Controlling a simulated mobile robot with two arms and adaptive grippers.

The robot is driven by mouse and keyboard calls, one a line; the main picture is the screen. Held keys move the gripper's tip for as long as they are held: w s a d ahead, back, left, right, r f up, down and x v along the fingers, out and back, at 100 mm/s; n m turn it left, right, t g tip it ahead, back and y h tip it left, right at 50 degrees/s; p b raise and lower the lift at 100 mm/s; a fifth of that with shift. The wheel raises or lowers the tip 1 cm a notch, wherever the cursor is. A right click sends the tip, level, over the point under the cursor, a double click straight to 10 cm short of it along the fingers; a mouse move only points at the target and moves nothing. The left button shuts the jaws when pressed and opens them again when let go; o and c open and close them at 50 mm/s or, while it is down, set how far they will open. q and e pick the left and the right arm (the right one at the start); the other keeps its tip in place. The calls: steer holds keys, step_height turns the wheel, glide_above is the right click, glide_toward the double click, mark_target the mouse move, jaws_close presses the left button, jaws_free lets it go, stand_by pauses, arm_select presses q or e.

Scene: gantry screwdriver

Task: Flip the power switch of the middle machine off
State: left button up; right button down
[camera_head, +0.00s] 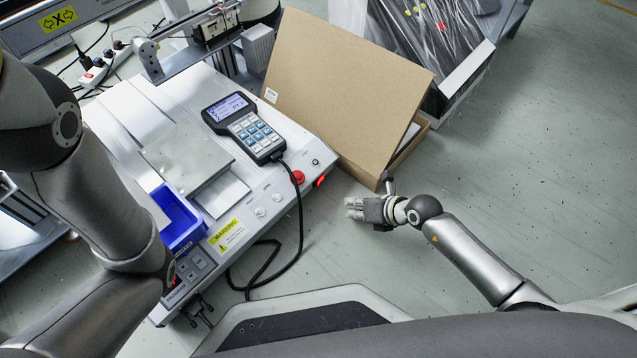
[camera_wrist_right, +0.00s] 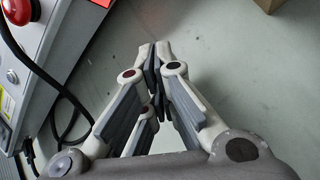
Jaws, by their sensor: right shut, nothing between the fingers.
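The white machine (camera_head: 284,212) with a handheld keypad unit (camera_head: 244,125) on top stands left of centre in the head view. Its front right corner has a round red button (camera_head: 298,177) and a small red switch-like part (camera_head: 321,181); whether that is on or off is too small to tell. The red button also shows at the upper left of the right wrist view (camera_wrist_right: 17,10). My right gripper (camera_head: 351,208) is shut and empty, beside and apart from that corner, over the floor; its fingertips (camera_wrist_right: 157,52) meet in the wrist view. My left gripper is not in view.
A large cardboard box (camera_head: 345,85) stands just behind my right gripper. A black cable (camera_head: 300,225) hangs down the machine's front. A blue bin (camera_head: 180,222) sits on the machine near my left arm. The floor (camera_head: 540,190) at right is clear.

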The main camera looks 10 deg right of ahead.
mark_target(320, 180)
steer(key=w+a+b, duration=0.1)
steer(key=w+a, duration=0.2)
steer(key=shift+w+a, duration=0.25)
steer(key=shift+a, duration=0.05)
steer(key=shift+w+a, duration=0.7)
stand_by(0.8)
steer(key=shift+w+a+r, duration=0.1)
steer(key=shift+w+a, duration=0.15)
steer(key=shift+a, duration=0.05)
steer(key=shift+w+a+p, duration=0.2)
steer(key=shift+w+p, duration=0.05)
steer(key=shift+p, duration=0.1)
stand_by(0.5)
steer(key=shift+s, duration=0.1)
steer(key=shift+s+d+p, duration=0.3)
steer(key=shift+d+p, duration=0.05)
steer(key=shift+p, duration=0.2)
steer(key=shift+s+d, duration=0.15)
